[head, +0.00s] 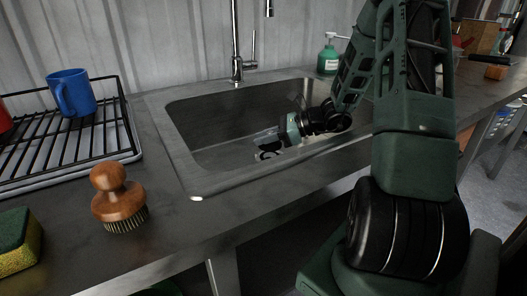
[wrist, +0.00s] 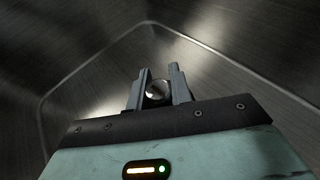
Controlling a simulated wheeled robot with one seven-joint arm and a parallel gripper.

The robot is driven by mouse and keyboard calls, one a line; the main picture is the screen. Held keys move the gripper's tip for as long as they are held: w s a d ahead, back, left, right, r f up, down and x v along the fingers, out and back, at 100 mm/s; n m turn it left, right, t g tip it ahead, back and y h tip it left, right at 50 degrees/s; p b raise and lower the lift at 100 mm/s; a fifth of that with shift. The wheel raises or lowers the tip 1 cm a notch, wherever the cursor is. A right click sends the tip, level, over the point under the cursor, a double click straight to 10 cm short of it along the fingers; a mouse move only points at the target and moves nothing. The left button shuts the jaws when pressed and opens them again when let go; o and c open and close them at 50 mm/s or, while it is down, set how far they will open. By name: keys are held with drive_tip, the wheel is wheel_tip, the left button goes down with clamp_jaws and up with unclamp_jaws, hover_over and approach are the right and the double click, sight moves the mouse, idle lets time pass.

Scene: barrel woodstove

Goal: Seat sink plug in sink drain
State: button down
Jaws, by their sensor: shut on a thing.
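My gripper (head: 266,147) reaches down into the grey metal sink basin (head: 205,115), low near its floor. In the wrist view its two grey fingers (wrist: 158,90) are shut on a small round metallic thing, which I take to be the sink plug (wrist: 157,91). Only its round top shows between the fingers. I cannot tell whether its underside touches the basin floor. The sink drain is not clearly visible in either view.
A faucet (head: 237,68) stands behind the basin. A green soap bottle (head: 328,58) is at the back right. A dish rack (head: 70,140) holding a blue mug (head: 72,92) is on the left. A wooden brush (head: 117,197) and a sponge (head: 19,241) lie at the front left.

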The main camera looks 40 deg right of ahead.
sight(265, 147)
drive_tip(key=shift+f+b, duration=0.35)
drive_tip(key=shift+f, duration=1.4)
drive_tip(key=shift+f, duration=0.1)
drive_tip(key=c, duration=1.3)
unclamp_jaws()
drive_tip(key=shift+o, duration=0.2)
drive_tip(key=shift+d+r, duration=0.1)
drive_tip(key=shift+r, duration=0.15)
drive_tip(key=p+v, duration=0.1)
drive_tip(key=v, duration=0.6)
drive_tip(key=shift+s+d, duration=0.1)
drive_tip(key=shift+s, duration=0.1)
